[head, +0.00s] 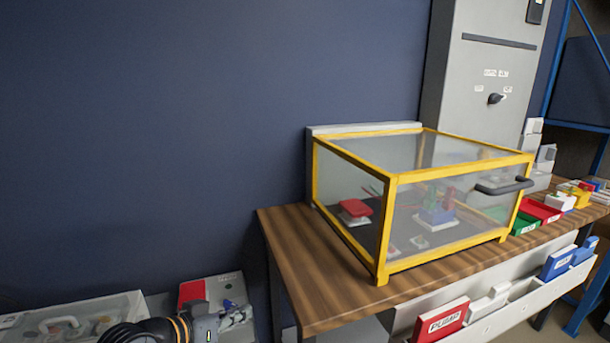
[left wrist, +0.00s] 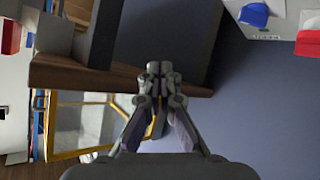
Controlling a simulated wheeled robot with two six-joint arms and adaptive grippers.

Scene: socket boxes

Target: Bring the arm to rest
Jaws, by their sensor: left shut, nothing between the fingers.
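My left gripper (head: 236,316) shows at the bottom of the head view, left of the wooden table and apart from it. In the left wrist view the left gripper (left wrist: 160,68) has its fingertips together with nothing between them. The wooden table (head: 300,289) carries a clear box with a yellow frame (head: 388,230), whose lid is down. Inside the box are a red-topped block and a blue piece on a white base. My right gripper is not in view.
A grey cabinet (head: 480,95) with a black knob stands behind the table. Bins with a red box (head: 440,322) and blue boxes hang along the table's front. A clear container (head: 75,315) and a red-marked box (head: 192,291) lie at lower left. The blue wall area is free.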

